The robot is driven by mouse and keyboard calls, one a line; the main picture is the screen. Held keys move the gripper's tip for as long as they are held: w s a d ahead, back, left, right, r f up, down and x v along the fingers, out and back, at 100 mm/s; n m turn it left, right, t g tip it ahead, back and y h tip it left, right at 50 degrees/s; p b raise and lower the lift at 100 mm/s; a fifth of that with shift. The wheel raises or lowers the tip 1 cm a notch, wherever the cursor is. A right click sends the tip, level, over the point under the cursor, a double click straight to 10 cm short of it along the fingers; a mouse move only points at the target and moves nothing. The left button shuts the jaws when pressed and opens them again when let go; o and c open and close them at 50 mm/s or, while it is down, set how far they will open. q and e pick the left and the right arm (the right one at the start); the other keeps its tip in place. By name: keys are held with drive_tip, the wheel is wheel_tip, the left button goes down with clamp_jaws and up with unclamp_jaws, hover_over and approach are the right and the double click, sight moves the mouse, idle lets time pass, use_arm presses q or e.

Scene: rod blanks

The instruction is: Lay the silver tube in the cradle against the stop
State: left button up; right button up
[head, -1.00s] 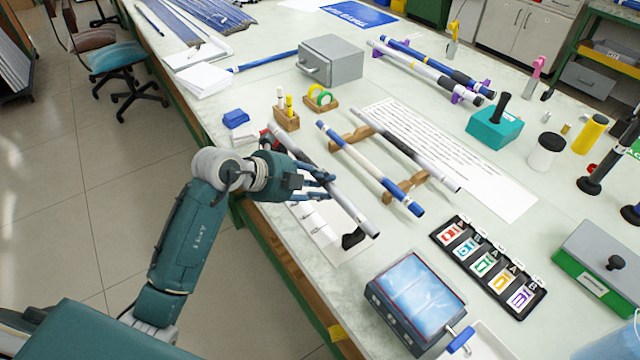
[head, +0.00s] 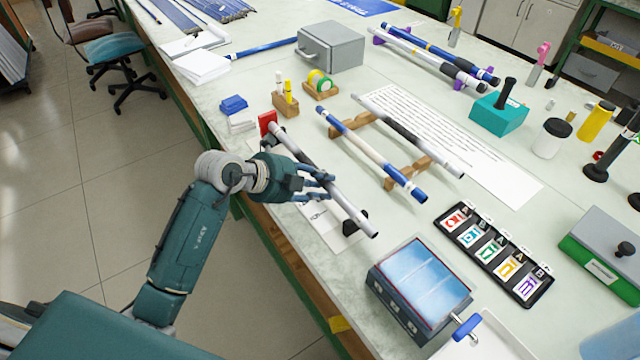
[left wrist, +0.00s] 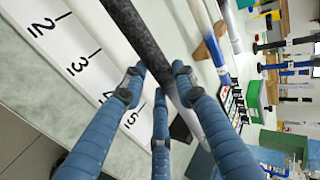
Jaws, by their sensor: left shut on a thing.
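The silver tube (head: 351,211), with a dark speckled part along its length, slants over the white board at the table's near edge. Its far end shows close beside the red stop (head: 267,121); I cannot tell whether they touch. Its near end reaches past the black cradle block (head: 356,222). Whether the tube rests in the cradle or hovers over it is unclear. My left gripper (head: 322,186) is shut around the tube's middle. In the left wrist view, its blue fingers (left wrist: 155,82) close on the speckled tube (left wrist: 137,32) beside the numbered scale (left wrist: 75,60). My right gripper is out of view.
A wooden rack (head: 408,172) with a blue-white tube and a grey-white tube lies just right. A box with a blue glossy top (head: 420,283) stands near the tube's near end. A wooden pen block (head: 286,105) stands beyond the far end.

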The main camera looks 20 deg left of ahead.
use_arm(q)
drive_tip(key=shift+w+a, duration=0.35)
drive_tip(key=shift+a, duration=0.1)
idle(0.5)
